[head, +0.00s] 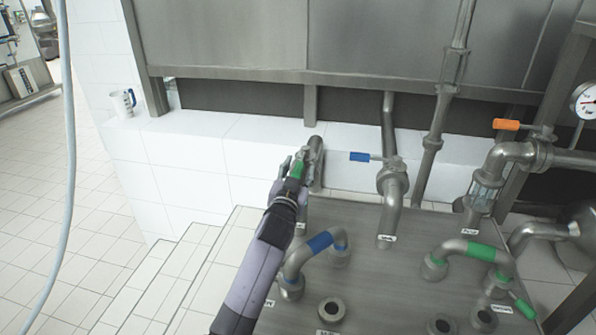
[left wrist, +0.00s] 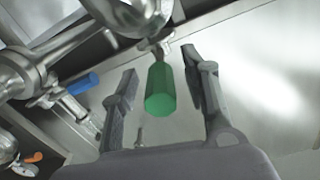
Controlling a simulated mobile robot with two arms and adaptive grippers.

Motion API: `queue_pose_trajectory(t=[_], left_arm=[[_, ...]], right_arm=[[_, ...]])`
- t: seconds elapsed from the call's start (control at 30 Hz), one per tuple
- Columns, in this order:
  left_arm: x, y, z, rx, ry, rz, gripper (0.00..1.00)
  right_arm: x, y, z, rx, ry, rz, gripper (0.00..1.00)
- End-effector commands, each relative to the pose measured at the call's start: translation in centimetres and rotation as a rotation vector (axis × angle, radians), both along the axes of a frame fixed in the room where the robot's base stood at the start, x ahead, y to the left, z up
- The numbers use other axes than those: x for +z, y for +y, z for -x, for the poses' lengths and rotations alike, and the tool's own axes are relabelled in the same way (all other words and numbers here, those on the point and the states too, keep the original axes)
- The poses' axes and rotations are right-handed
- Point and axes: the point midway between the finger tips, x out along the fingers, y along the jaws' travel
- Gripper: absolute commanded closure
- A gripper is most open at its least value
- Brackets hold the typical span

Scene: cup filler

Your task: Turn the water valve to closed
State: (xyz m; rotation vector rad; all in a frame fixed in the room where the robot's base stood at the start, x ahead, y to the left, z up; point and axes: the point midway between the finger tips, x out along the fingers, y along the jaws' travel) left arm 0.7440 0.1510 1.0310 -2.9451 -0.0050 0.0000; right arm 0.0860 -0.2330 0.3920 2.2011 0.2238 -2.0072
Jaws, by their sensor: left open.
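My left gripper (head: 290,166) is at a pipe valve with a green handle (head: 298,169), at the middle of the head view. In the left wrist view, the green handle (left wrist: 160,88) lies between the two spread fingers of the gripper (left wrist: 163,84), with a gap visible on both sides. A blue-handled valve (head: 360,157) stands to the right, its handle pointing left; it also shows in the left wrist view (left wrist: 82,84). The labels are too small to read, so I cannot tell which valve is the water valve. My right gripper is not in view.
An orange-handled valve (head: 508,125) and a pressure gauge (head: 586,101) are at the right. Pipes with blue (head: 320,242) and green bands (head: 481,251) rise from the metal top (head: 385,290). A measuring cup (head: 123,102) stands on the white tiled ledge at left.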

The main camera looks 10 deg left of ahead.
Motion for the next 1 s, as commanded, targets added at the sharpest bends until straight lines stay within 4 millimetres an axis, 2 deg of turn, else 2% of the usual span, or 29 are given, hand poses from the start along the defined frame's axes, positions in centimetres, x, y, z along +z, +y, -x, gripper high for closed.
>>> queue_pose_trajectory(t=[0.07, 0.7, 1.0], left_arm=[[-0.01, -0.01, 0.02, 0.0, 0.0, 0.0, 0.58], [-0.05, 0.01, 0.04, 0.0, 0.001, 0.0, 1.0], [-0.07, 0.0, 0.05, 0.0, 0.001, 0.0, 1.0]], right_arm=[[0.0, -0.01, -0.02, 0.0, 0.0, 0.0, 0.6], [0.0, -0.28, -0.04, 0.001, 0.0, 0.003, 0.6], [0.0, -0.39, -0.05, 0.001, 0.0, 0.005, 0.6]])
